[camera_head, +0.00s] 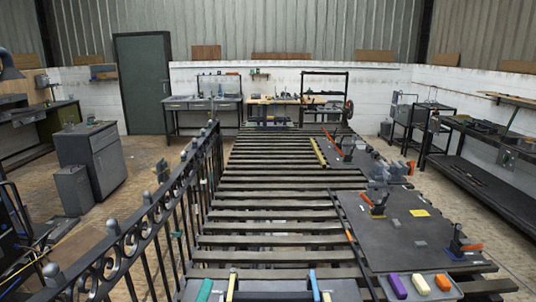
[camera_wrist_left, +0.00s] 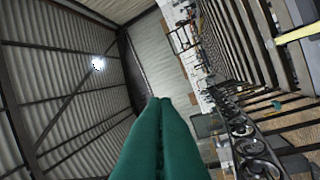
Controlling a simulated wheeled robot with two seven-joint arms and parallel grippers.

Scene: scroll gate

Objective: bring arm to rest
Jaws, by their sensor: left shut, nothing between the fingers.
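My left gripper (camera_wrist_left: 158,102) shows in the left wrist view as two long green fingers. They are pressed together with nothing between them, and their tips point up toward the wall and roof. I cannot clearly make out this gripper in the head view. The dark scroll gate (camera_head: 113,250), with rings and ball finials, stands upright along the left side of the slatted table (camera_head: 265,198). The gate's scrolls also show at the lower right of the left wrist view (camera_wrist_left: 243,130), apart from the fingers. My right gripper is not in view.
A dark plate (camera_head: 385,240) with orange-handled clamps (camera_head: 376,202) lies on the table's right side. A grey cabinet (camera_head: 105,160) stands left of the gate. The table's middle slats are mostly clear.

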